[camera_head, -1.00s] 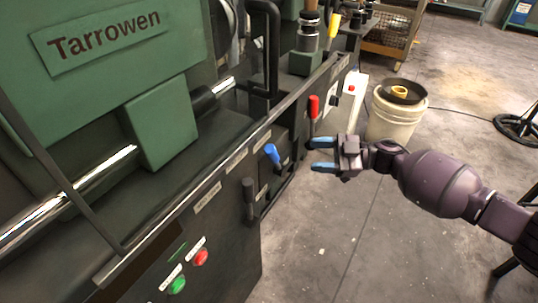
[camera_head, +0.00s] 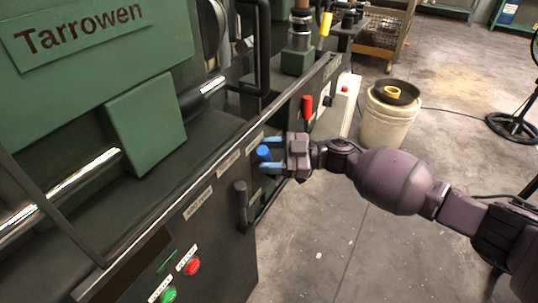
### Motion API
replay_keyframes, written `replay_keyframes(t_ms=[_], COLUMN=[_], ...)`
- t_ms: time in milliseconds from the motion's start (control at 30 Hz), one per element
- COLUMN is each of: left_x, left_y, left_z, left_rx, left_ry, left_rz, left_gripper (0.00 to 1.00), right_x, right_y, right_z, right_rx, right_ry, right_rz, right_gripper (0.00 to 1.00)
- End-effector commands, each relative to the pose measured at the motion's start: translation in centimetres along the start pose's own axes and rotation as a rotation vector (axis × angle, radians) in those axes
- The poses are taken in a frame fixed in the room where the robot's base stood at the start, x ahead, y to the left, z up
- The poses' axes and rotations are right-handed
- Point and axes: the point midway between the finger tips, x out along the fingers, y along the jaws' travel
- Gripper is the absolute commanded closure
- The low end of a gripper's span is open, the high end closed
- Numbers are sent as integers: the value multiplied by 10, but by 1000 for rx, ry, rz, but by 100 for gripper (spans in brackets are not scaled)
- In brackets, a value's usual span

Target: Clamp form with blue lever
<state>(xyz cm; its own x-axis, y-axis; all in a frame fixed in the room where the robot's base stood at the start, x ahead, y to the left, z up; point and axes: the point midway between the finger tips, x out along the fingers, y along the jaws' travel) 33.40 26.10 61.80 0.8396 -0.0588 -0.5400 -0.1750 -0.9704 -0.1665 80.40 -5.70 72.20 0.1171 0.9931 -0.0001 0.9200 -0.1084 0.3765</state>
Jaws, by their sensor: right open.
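The blue lever (camera_head: 264,153) stands on the front panel of the green machine (camera_head: 147,122), between a black lever (camera_head: 241,205) and a red lever (camera_head: 307,107). My right gripper (camera_head: 268,154) comes in from the right with its blue fingers apart. One finger is above and one below the blue lever's tip in the picture, so the lever shows between them. I cannot tell whether the fingers touch it. The lower part of the lever is partly hidden. The form itself cannot be made out. My left gripper is not in view.
A green button (camera_head: 168,295) and a red button (camera_head: 193,266) sit low on the panel. A black rail runs along the panel's edge. A pale bucket (camera_head: 388,122) with a dark pan stands on the floor behind my right arm. Open floor lies to the right.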

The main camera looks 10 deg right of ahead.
Motion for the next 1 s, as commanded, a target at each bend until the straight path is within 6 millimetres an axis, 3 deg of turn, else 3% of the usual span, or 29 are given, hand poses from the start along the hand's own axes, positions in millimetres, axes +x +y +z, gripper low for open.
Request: replay_keyframes(t_ms=[200,567,1000], left_x=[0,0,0], left_y=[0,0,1], left_z=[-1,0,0], left_rx=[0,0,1], left_ry=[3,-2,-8], left_rz=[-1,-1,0], left_gripper=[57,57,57], right_x=[0,0,-4], right_y=[0,0,8], right_z=[0,0,0], right_rx=[0,0,64], right_ry=[0,0,33], right_rz=[0,0,15], right_gripper=[47,100,100])
